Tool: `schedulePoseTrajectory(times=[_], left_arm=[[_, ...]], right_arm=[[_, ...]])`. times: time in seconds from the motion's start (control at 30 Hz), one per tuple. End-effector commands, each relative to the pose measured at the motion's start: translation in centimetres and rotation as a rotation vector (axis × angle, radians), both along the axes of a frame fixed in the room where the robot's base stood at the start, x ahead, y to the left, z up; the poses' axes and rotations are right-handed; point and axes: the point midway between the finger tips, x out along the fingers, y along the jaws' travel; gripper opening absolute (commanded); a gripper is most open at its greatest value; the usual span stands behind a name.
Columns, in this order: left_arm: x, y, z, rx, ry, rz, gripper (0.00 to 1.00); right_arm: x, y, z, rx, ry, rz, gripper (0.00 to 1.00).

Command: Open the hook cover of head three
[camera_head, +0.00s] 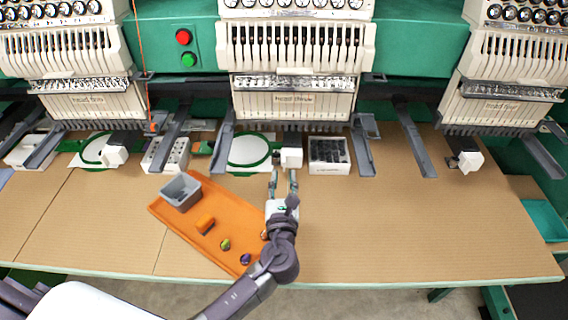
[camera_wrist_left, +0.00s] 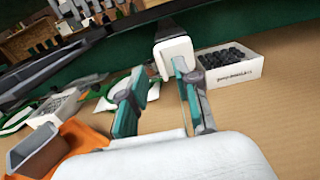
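Three white hook covers stand along the back of the table under the machine heads: one on the left (camera_head: 115,152), one in the middle (camera_head: 291,157), one on the right (camera_head: 469,161). The name labels on the heads are too blurred to read for sure. My left gripper (camera_head: 283,178) is open and empty, just in front of the middle cover. In the left wrist view the white cover (camera_wrist_left: 175,55) is beyond the fingertips (camera_wrist_left: 158,75), and the right finger overlaps its lower edge. I cannot tell whether they touch. My right gripper is not in view.
A white box with dark pieces (camera_head: 329,168) stands right of the middle cover. A green hoop with white cloth (camera_head: 249,150) lies left of it. An orange tray (camera_head: 165,212) holds a grey bin (camera_head: 181,191) and small items. Grey arms jut over the table. The right tabletop is clear.

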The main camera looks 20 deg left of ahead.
Motion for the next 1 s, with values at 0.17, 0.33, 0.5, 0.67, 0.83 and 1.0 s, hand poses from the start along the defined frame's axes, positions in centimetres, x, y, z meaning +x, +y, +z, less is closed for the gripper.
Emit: schedulePoseTrajectory(times=[0.17, 0.33, 0.5, 0.67, 0.83, 1.0], left_arm=[[2.7, 0.7, 0.1, 0.001, 0.0, 0.0, 0.31], [3.9, 1.1, 0.0, -0.001, 0.001, -0.001, 0.31], [4.1, 1.2, 0.0, -0.002, 0.0, -0.001, 0.31], [4.1, 1.2, 0.0, -0.001, 0.001, -0.001, 0.28], [4.1, 1.1, 0.0, -0.001, 0.001, -0.001, 0.0], [4.1, 1.1, 0.0, -0.001, 0.001, -0.001, 0.0]], right_arm=[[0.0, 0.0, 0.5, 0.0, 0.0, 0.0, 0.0], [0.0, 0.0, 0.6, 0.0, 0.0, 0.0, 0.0], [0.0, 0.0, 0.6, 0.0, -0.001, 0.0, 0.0], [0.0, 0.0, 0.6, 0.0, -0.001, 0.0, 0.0], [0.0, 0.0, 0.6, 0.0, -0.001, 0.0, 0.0], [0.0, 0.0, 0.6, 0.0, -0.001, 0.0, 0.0]])
